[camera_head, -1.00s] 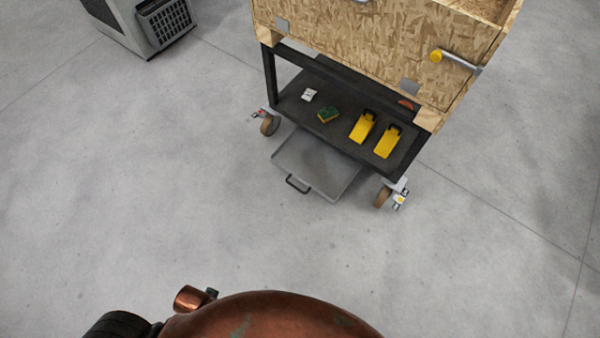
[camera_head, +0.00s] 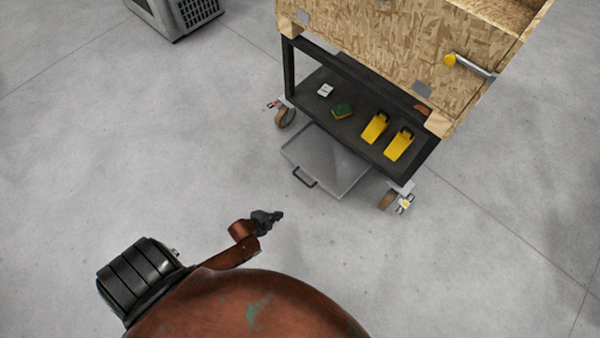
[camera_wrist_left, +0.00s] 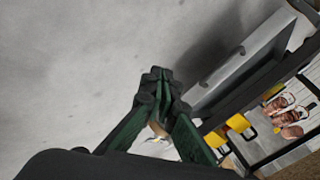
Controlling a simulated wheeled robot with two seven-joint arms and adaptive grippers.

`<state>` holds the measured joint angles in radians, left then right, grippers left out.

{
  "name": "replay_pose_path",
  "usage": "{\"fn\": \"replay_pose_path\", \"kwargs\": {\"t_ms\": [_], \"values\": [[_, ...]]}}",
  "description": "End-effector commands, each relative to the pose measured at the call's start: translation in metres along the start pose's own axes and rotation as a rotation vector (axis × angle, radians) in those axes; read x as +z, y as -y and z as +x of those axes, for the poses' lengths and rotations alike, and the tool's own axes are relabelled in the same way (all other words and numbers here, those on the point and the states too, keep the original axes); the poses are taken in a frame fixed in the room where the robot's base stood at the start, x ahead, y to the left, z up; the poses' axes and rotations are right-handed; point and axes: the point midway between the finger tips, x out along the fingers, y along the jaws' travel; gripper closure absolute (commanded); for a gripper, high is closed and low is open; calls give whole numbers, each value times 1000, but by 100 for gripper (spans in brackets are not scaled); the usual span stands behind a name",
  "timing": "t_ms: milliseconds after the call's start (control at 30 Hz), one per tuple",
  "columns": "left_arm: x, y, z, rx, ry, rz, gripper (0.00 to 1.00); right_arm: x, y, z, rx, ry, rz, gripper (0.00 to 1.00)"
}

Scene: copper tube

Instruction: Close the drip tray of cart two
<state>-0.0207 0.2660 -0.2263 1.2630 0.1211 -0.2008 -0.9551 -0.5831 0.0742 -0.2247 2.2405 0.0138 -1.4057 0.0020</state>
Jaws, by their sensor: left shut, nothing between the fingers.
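The drip tray (camera_head: 332,168) is a shallow grey tray under the cart's lower shelf, pulled out toward me. Its dark bar handle (camera_head: 304,178) is on the front edge. The tray also shows in the left wrist view (camera_wrist_left: 245,68). The cart (camera_head: 375,60) has wood-chip board sides on a black frame; no number is readable on it. My left gripper (camera_head: 277,216) is shut and empty, in front of the tray and apart from the handle. In the left wrist view its fingertips (camera_wrist_left: 160,74) meet, with the tray to their right. My right gripper is out of view.
Two yellow items (camera_head: 398,145), a green-and-yellow sponge (camera_head: 342,111) and a small white item (camera_head: 325,90) lie on the shelf. Casters (camera_head: 389,200) flank the tray. A grey crate-like box (camera_head: 185,14) stands far left. The floor before the tray is clear.

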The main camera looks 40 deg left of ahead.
Motion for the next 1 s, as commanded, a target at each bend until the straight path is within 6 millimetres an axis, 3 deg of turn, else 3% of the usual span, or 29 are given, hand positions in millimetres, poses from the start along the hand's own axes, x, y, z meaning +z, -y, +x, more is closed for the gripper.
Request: {"fn": "replay_pose_path", "kwargs": {"t_ms": [33,100,200,300,467,733,867,1000], "values": [[8,27,16,-62,-18,95,100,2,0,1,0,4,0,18],[16,57,28,-142,-37,211,100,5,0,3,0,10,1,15],[25,92,36,-235,-46,338,100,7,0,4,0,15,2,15],[30,113,38,-294,-48,415,100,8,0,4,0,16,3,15],[33,125,42,-327,-46,457,100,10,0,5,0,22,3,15],[31,129,65,-324,-47,456,100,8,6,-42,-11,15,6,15],[29,134,92,-321,-47,455,100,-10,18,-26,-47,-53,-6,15],[27,140,106,-322,-46,455,100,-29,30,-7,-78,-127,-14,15]]}}
